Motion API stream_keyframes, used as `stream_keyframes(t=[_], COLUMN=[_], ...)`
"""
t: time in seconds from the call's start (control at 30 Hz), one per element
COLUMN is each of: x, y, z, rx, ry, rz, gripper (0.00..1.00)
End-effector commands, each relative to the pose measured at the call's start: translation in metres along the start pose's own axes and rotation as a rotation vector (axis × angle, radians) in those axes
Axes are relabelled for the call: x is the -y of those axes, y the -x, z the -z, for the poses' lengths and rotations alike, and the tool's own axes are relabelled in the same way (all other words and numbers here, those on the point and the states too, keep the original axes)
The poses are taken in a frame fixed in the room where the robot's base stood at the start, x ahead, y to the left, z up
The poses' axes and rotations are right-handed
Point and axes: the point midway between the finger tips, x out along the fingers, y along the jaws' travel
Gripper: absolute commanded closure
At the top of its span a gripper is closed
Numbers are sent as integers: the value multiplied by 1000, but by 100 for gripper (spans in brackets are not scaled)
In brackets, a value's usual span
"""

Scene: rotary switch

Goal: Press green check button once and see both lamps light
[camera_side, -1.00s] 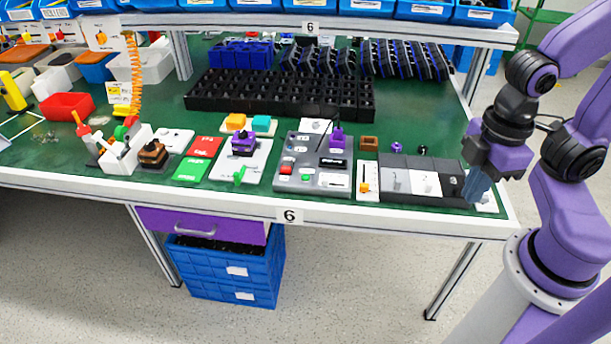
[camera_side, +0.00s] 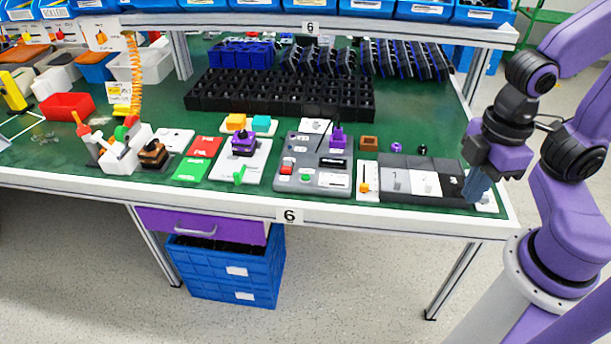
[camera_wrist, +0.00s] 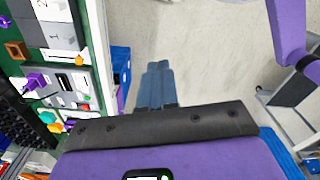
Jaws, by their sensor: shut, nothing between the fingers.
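The grey test box (camera_side: 321,180) stands near the front edge of the bench, right of centre in the side view. Its green button (camera_side: 305,178) is on the front part, beside a red button (camera_side: 286,170). A purple rotary switch (camera_side: 337,137) sits at the box's back right. The lamps are too small to make out as lit or unlit. My gripper (camera_side: 474,187) is shut and empty, low at the bench's right end, well right of the box and apart from the button. Its blue fingers also show closed together in the wrist view (camera_wrist: 156,88).
Between my gripper and the box are a grey-and-white numbered tray (camera_side: 420,183) and a white slider plate with an orange knob (camera_side: 365,187). Left of the box is a white plate (camera_side: 258,165) with a purple switch. Black racks (camera_side: 280,95) stand behind.

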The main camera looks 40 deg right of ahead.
Motion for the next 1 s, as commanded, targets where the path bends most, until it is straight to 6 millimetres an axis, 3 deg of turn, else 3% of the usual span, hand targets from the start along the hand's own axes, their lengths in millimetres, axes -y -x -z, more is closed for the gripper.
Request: stream_keyframes(t=[0.63, 0.77, 1.0], x=[-3, -16, -71], y=[-1, -6, -26], z=[6, 30, 103], rx=[-10, -53, -199], ry=[-1, 0, 19], rz=[-3, -17, -88], gripper=[100, 100, 100])
